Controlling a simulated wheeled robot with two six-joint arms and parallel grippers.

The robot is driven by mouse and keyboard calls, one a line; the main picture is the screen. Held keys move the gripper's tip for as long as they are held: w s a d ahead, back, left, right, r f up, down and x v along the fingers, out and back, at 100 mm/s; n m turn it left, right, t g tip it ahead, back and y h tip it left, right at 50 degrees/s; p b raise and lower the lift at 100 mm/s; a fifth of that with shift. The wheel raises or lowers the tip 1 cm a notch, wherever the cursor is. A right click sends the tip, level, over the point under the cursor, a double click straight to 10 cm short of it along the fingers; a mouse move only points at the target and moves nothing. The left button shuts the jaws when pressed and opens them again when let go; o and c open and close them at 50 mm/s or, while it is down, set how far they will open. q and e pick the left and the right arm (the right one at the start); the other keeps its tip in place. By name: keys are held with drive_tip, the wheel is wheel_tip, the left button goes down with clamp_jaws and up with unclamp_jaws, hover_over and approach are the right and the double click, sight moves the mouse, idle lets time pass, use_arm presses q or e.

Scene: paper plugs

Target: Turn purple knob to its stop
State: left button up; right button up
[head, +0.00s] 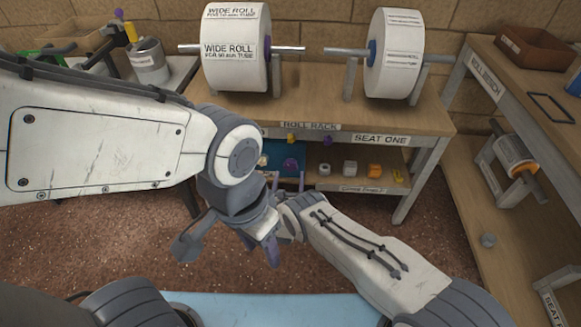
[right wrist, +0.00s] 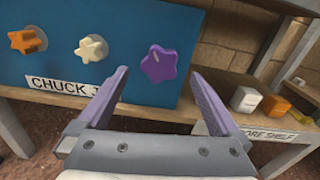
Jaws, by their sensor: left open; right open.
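The purple star-shaped knob (right wrist: 158,63) is on the blue panel (right wrist: 215,15) in the right wrist view, with a pale mark near its top. It also shows small in the head view (head: 291,164), below the roll rack. My right gripper (right wrist: 157,72) is open, its two purple fingers pointing at the panel. The knob appears between the fingertips in the picture; I cannot tell how much gap is left in depth. My left gripper (head: 271,250) hangs low in the head view, open and pointing down, partly hidden by its own wrist.
A cream knob (right wrist: 91,48) and an orange knob (right wrist: 27,41) sit left of the purple one, above the chuck label (right wrist: 62,86). The rack top (head: 310,110) overhangs the panel.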

sight(290, 167)
drive_tip(key=shift+m, duration=0.5)
drive_tip(key=shift+w, duration=0.15)
drive_tip(key=shift+w+d+f+b, duration=0.1)
drive_tip(key=shift+w+d+b, duration=0.05)
drive_tip(key=shift+w+b, duration=1.25)
drive_tip(key=shift+w, duration=0.5)
drive_tip(key=c, duration=1.4)
